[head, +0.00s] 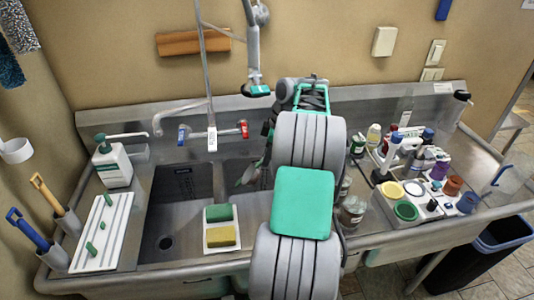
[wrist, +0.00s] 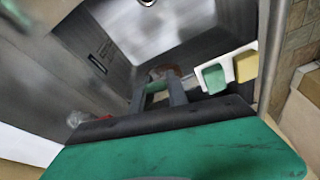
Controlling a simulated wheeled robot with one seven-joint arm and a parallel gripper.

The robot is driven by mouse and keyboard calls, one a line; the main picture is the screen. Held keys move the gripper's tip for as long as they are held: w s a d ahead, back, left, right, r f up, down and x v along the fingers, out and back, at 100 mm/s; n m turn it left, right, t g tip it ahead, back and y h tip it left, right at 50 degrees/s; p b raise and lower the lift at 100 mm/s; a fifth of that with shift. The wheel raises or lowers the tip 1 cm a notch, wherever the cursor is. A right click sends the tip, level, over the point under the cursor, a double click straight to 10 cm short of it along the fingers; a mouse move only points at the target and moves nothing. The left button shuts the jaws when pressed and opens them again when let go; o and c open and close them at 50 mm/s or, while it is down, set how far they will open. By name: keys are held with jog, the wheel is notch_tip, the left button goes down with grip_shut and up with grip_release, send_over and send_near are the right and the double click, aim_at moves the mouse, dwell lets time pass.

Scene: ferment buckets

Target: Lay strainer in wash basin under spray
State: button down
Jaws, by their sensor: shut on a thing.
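The steel sink has a left basin (head: 175,210) with a dark drain and a second basin (head: 232,175) to its right, partly hidden by my arm. A spray head (head: 258,90) with a green end hangs above the back of the sink. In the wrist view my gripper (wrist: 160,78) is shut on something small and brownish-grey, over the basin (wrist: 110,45). I take it to be the strainer (wrist: 159,72), but its shape is mostly hidden by the fingers. In the head view my arm hides most of the gripper.
A white tray with green and yellow sponges (head: 221,238) sits at the front edge between the basins. A faucet (head: 160,122) reaches over the left basin. A soap bottle (head: 112,162) and white rack (head: 95,235) stand left. Jars and bottles (head: 410,150) crowd the right counter.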

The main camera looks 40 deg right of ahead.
notch_tip(320, 180, down, 27)
jog(key=b, duration=2.2)
jog(key=shift+a+f+b, duration=0.1)
jog(key=shift+f+b, duration=0.45)
jog(key=shift+f, duration=0.2)
jog(key=c, duration=1.2)
grip_release()
jog(key=shift+r, duration=0.1)
jog(key=shift+o, duration=0.5)
jog(key=o, duration=0.9)
jog(key=w+p+v, duration=0.1)
jog(key=p+v, duration=0.7)
jog(key=v, duration=0.2)
jog(key=shift+a, duration=0.35)
